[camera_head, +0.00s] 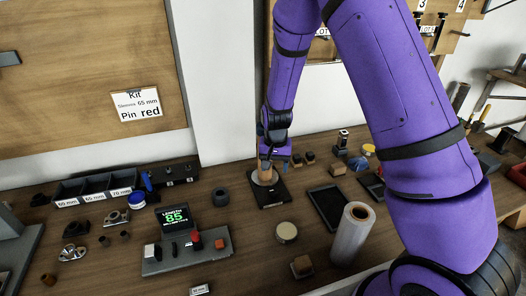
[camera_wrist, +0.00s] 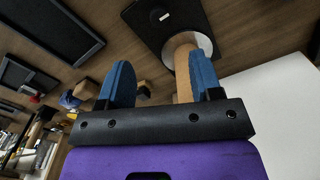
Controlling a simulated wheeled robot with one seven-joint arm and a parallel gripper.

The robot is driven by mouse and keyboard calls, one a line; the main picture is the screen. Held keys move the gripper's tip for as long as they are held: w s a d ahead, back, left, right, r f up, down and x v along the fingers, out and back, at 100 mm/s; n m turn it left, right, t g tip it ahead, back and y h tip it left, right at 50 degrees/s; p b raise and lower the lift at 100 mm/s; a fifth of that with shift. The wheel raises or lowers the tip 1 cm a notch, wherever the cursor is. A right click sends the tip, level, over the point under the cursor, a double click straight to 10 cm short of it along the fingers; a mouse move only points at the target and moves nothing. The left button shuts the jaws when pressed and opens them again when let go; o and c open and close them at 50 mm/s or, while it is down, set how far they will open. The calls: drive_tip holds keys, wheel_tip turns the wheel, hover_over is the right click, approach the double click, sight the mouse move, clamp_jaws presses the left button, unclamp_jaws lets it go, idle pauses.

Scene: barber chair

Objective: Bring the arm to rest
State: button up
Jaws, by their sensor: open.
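My arm (camera_head: 402,95) is purple and reaches down over the workbench from the upper right. My gripper (camera_head: 267,160) is low over a black square device with a round silver plate (camera_head: 280,191). In the wrist view my gripper (camera_wrist: 160,80) is open, its two blue fingers spread apart. A tan cylinder (camera_wrist: 182,68) rises from the round plate and shows between the fingers, close beside the right one. I cannot tell whether they touch. In the head view the gripper partly hides the cylinder (camera_head: 265,172).
On the workbench (camera_head: 230,265) are a green-lit display (camera_head: 174,217), labelled bins (camera_head: 95,186), a dark tray (camera_head: 328,207), a pale roll (camera_head: 352,234) and a round tin (camera_head: 287,231). Several small parts lie around. A wall stands behind. The air above the bench's left part is free.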

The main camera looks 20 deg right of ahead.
drive_tip(key=s+d+r+n+t+y, duration=0.15)
drive_tip(key=s+r, duration=0.35)
drive_tip(key=r, duration=0.7)
drive_tip(key=s+d+r+n+t, duration=0.15)
drive_tip(key=s+r, duration=0.35)
drive_tip(key=r, duration=0.8)
drive_tip(key=s+d+r+t, duration=0.1)
drive_tip(key=s+r, duration=0.4)
drive_tip(key=s, duration=0.5)
drive_tip(key=s+d+r+n+t+h, duration=0.1)
drive_tip(key=s+d+r, duration=0.1)
drive_tip(key=s+r, duration=0.3)
drive_tip(key=s, duration=0.4)
drive_tip(key=shift+s+d+r+n, duration=0.2)
drive_tip(key=shift+s+d+n, duration=0.1)
drive_tip(key=shift+s+d, duration=0.1)
